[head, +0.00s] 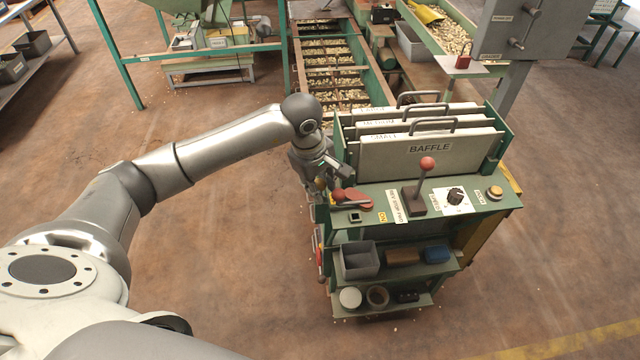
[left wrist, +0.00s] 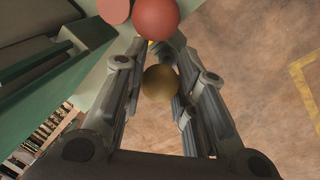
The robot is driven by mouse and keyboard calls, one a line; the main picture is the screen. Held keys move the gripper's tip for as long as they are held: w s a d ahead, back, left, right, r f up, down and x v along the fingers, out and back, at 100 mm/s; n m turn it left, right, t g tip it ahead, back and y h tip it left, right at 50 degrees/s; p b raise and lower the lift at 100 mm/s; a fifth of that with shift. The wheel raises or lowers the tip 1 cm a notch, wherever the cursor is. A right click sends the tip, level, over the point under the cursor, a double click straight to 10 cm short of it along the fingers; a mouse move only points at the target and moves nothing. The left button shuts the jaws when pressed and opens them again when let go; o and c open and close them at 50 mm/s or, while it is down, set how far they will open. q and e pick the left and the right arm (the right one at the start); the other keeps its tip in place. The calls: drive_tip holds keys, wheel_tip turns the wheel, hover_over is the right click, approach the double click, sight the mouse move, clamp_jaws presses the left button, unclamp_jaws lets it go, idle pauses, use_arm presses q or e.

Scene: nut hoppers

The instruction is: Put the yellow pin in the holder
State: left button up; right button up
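My left gripper (head: 338,183) is at the left end of the green console, close to the red-knobbed lever. In the left wrist view, a dull yellow ball (left wrist: 160,82), which looks like the head of the yellow pin, lies between the fingers of my left gripper (left wrist: 160,48). The fingers are drawn fairly close on both sides of it; whether they grip it is unclear. The pin's shaft is hidden below the ball. In the head view the gripper and console hide the pin. I cannot make out the holder. My right gripper is not in view.
A red knob (left wrist: 157,18) is just beyond the fingertips. The console (head: 377,197) carries a red-knobbed upright lever (head: 427,164), a dial (head: 455,196) and a baffle panel (head: 425,150). A grey bin (head: 358,262) sits on its shelf. The brown floor in front is clear.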

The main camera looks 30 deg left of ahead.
use_arm(q)
drive_tip(key=o, duration=0.4)
drive_tip(key=shift+o, duration=0.2)
drive_tip(key=shift+r, duration=0.1)
wheel_tip(320, 180, up, 12)
drive_tip(key=s, duration=0.2)
drive_tip(key=shift+a+f, duration=0.2)
drive_tip(key=shift+a, duration=0.25)
